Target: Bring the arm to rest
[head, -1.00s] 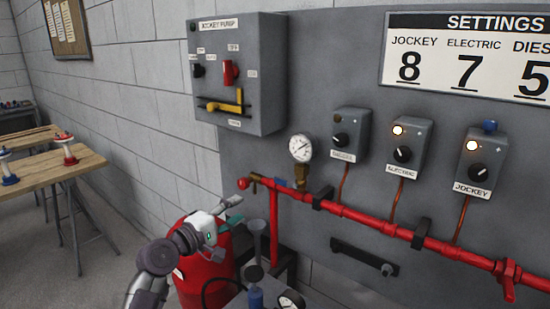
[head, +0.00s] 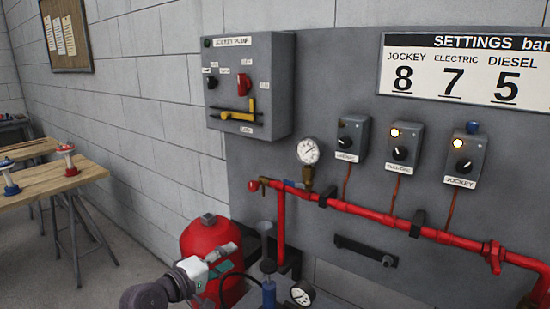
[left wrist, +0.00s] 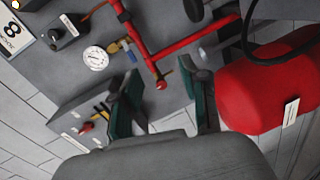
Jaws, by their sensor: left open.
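My left gripper (head: 221,260) is low in the head view, in front of the red tank (head: 207,240). Its two green-padded fingers are apart with nothing between them in the left wrist view (left wrist: 165,110). The red tank also shows at the right of the left wrist view (left wrist: 262,85). The rest of my left arm runs out of the head view at the bottom. My right gripper is not in either view.
A grey panel carries a red pipe (head: 380,212), a gauge (head: 307,151) and several switch boxes. The jockey pump box (head: 270,85) juts out at its left. A wooden table (head: 60,178) stands at the left. Open floor lies between table and tank.

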